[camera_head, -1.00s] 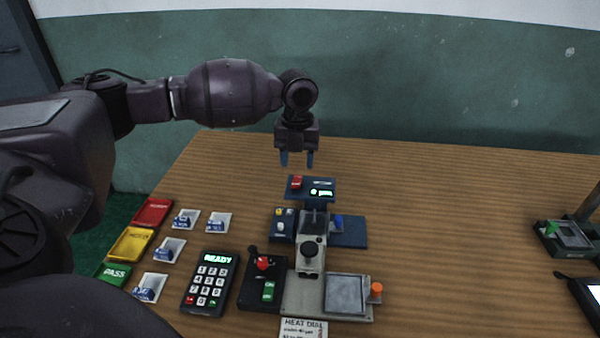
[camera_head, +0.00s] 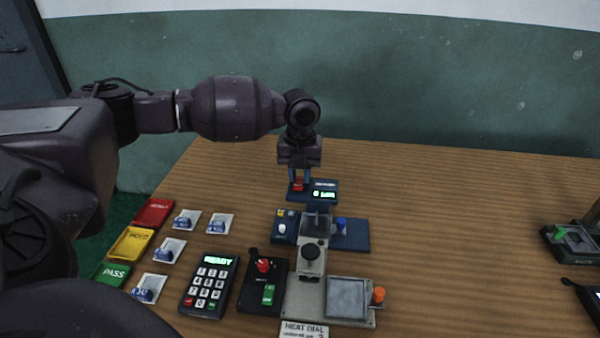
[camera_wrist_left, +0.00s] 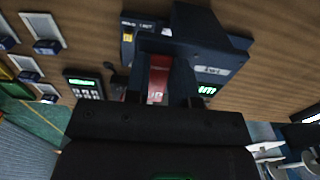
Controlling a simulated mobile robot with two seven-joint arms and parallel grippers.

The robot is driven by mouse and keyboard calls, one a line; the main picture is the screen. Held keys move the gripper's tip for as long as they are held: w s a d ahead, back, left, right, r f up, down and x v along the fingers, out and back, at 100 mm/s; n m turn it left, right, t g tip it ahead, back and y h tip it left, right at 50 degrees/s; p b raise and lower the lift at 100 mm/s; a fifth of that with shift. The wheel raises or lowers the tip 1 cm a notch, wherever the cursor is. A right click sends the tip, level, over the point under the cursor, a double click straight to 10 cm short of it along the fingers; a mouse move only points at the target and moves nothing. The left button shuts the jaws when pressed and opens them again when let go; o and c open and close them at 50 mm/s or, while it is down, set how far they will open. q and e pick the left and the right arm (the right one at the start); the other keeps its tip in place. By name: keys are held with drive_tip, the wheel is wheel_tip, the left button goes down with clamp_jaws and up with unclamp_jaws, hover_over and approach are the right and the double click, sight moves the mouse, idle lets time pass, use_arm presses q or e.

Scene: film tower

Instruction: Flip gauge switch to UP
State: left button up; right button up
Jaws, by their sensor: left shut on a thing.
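The gauge is a small dark blue panel (camera_head: 327,196) with a green lit readout, at the back of the device on the table. Its red switch (camera_head: 298,187) sits on the panel's left part. My left gripper (camera_head: 299,179) points down at the panel from behind, with its fingers shut on the red switch. The fingers partly hide the switch and panel. My right gripper is in neither view.
A grey press (camera_head: 311,258) stands in front of the gauge. A keypad (camera_head: 209,285) reading READY and a black box with a red knob (camera_head: 263,266) are to its left. Red, yellow and green trays and several small packets lie further left.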

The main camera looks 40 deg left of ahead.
use_arm(q)
drive_tip(key=shift+s+r+t+y+p, duration=0.1)
drive_tip(key=shift+r+t+y+p, duration=0.3)
drive_tip(key=shift+p, duration=0.5)
clamp_jaws()
drive_tip(key=shift+d+r+t+p, duration=0.1)
drive_tip(key=shift+r+t+p, duration=0.05)
drive_tip(key=shift+t+p, duration=0.25)
drive_tip(key=shift+s+t+y+p, duration=0.15)
drive_tip(key=shift+t+y+p, duration=0.3)
drive_tip(key=shift+p, duration=0.25)
drive_tip(key=shift+s+d+t+y+p, duration=0.1)
drive_tip(key=shift+t+y+p, duration=0.15)
drive_tip(key=shift+t+p, duration=0.55)
drive_tip(key=shift+f, duration=0.2)
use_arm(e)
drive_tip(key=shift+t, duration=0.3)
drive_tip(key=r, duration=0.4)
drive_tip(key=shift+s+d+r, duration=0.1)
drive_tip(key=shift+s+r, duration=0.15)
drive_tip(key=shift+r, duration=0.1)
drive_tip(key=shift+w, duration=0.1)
use_arm(q)
drive_tip(key=o, duration=0.9)
unclamp_jaws()
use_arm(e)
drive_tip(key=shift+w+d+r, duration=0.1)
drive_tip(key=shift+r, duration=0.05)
